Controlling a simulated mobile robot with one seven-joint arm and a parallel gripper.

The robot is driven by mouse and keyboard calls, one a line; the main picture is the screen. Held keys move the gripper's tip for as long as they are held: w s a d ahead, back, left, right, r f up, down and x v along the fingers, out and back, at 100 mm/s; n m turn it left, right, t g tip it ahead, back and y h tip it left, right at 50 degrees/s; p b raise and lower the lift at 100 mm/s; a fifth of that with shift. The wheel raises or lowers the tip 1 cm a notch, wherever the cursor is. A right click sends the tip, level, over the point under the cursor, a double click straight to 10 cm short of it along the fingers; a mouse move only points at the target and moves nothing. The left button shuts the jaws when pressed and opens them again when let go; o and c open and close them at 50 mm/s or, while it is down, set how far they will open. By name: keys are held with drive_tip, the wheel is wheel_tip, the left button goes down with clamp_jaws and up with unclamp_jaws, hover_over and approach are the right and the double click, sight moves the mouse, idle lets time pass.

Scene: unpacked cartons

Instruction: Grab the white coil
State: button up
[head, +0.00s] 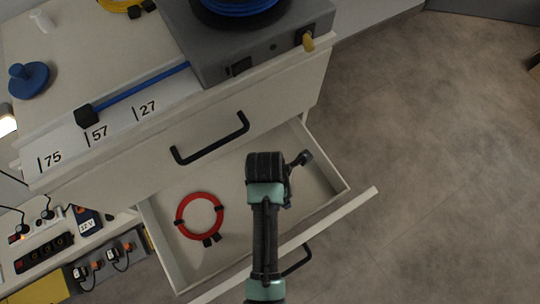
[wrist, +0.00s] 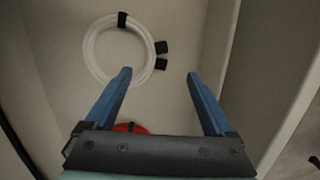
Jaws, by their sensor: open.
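The white coil (wrist: 92,62) lies flat on the bottom of a drawer in the wrist view, with black clips at its top and right side. My gripper (wrist: 160,78) is open and empty in the wrist view, its two blue fingers pointing toward the coil; the left fingertip overlaps the coil's lower right edge in the picture. I cannot tell the height of the fingers above it. In the head view my arm reaches over the open drawer (head: 171,247); the white coil does not show there, and my arm hides part of the drawer.
A red coil (head: 178,216) lies in the same drawer, partly hidden by my gripper in the wrist view (wrist: 128,128). The drawer walls surround the space. A shut drawer with a black handle (head: 210,143) is above. Open floor (head: 430,150) lies to the right.

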drive_tip(key=f, duration=0.1)
drive_tip(key=f+b, duration=0.1)
drive_tip(key=f, duration=0.1)
drive_tip(key=shift+w+d+f, duration=0.15)
drive_tip(key=shift+d+f, duration=0.05)
drive_tip(key=f+b, duration=0.2)
drive_tip(key=f, duration=0.1)
drive_tip(key=f+b, duration=0.2)
drive_tip(key=shift+w+d+f, duration=0.15)
drive_tip(key=shift+w, duration=0.2)
clamp_jaws()
